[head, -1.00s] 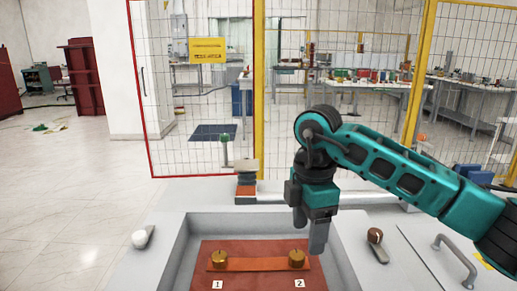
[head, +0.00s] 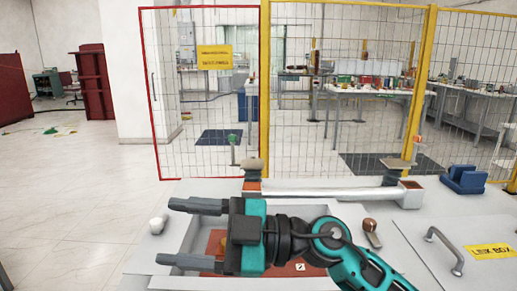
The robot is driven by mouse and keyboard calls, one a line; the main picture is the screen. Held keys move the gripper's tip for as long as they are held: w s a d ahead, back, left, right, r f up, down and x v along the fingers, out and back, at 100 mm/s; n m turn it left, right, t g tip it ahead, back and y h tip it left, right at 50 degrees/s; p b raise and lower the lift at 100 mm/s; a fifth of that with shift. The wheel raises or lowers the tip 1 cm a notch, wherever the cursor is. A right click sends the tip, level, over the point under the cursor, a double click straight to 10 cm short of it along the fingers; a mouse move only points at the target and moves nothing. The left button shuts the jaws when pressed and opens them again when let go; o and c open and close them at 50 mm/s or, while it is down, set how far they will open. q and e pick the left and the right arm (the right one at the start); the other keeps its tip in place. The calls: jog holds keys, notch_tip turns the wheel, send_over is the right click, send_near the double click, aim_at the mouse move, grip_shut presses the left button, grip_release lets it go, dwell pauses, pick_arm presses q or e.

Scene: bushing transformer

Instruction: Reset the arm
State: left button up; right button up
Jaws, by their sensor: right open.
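My right arm (head: 370,272) comes in from the lower right and reaches across the front of the work surface. My right gripper (head: 167,231) points left, with its two grey fingers spread wide and nothing between them. It is in front of the recessed grey tray (head: 172,239) and hides much of it. A red-brown plate (head: 312,270) with a label "2" shows in the tray below my wrist. Part of an orange-brown piece (head: 215,242) shows between the fingers and the gripper body. My left gripper is not in view.
A grey handle (head: 444,250) and a yellow "LINK BOX" label (head: 490,251) are at right. A white bar (head: 330,191) and wire fence (head: 340,120) stand behind.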

jog(key=w+d+r+m+t+h, duration=0.1)
jog(key=w+d+m+t+h, duration=0.15)
jog(key=d+m+t, duration=0.5)
jog(key=w+d+r+m+t+h, duration=0.15)
jog(key=w+d+m+t, duration=0.25)
jog(key=m+t, duration=0.65)
jog(key=d+f+m+t+h, duration=0.1)
jog(key=d+f+m+h, duration=0.6)
jog(key=d+f+h, duration=0.4)
jog(key=s+d+f+g+h, duration=0.2)
jog(key=s+d+f+g, duration=0.15)
jog(key=f, duration=0.35)
jog(key=s+d+f+g+h, duration=0.2)
jog(key=s+f+g+h, duration=0.15)
jog(key=f, duration=0.25)
jog(key=s+d+f+n+g+y, duration=0.1)
jog(key=s+f+g, duration=0.3)
jog(key=s, duration=0.4)
jog(key=s+d+f+g, duration=0.1)
jog(key=s+f+g, duration=0.25)
jog(key=s, duration=0.45)
jog(key=w+a+f+n+t+y, duration=0.1)
jog(key=w+a+f+t+y, duration=0.1)
jog(key=w+f+t, duration=0.5)
jog(key=shift+w+a+f, duration=0.25)
jog(key=shift+a+f, duration=0.05)
jog(key=shift+f, duration=1.15)
jog(key=shift+c, duration=0.3)
